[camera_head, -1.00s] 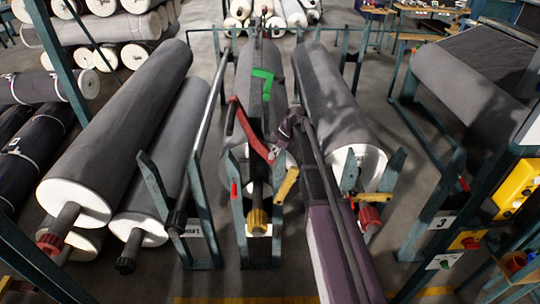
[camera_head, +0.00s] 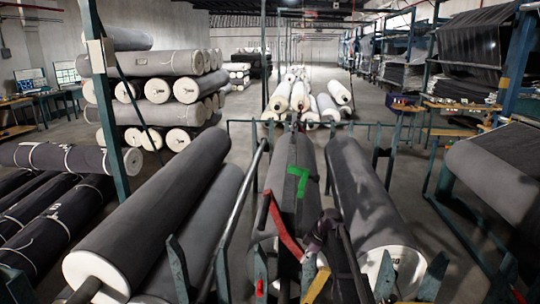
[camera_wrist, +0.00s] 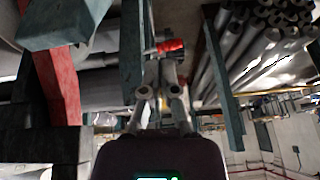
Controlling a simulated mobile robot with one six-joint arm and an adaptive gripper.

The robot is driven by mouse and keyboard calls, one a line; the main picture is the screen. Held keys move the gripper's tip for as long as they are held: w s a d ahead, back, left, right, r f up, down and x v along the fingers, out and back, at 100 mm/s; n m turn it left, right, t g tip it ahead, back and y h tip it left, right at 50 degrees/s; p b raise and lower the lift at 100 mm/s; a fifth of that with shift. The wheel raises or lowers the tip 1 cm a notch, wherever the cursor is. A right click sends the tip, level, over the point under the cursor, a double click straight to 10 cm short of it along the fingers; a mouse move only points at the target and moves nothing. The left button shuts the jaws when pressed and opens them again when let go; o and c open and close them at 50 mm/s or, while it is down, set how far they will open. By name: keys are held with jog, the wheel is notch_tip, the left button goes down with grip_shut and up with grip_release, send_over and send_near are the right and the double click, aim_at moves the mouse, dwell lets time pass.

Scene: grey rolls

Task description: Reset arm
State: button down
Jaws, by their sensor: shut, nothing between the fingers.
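My gripper (camera_wrist: 158,68) shows in the middle of the wrist view. Its fingers are closed together with nothing between them, close to a red-tipped part (camera_wrist: 168,46) and a teal frame post (camera_wrist: 133,60). In the head view my dark arm (camera_head: 328,236) rises from the bottom, right of centre, in front of the middle grey roll (camera_head: 268,208). I cannot make out the fingers there.
A large grey roll (camera_head: 150,215) lies at left and another (camera_head: 365,195) at right, in teal frames (camera_head: 178,268). A red bar (camera_head: 284,230) and a green piece (camera_head: 298,174) stand by my arm. Stacked rolls (camera_head: 160,90) are behind.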

jog(key=s+d+m+h, duration=0.2)
jog(key=s+m, duration=0.6)
jog(key=s, duration=0.3)
jog(key=s+d+f+m+h, duration=0.1)
jog(key=s+m+h, duration=0.1)
jog(key=s+m, duration=0.6)
jog(key=s, duration=0.4)
jog(key=shift+s+d+f+h, duration=0.15)
jog(key=shift+d+f+h, duration=0.15)
jog(key=shift+d+h, duration=0.1)
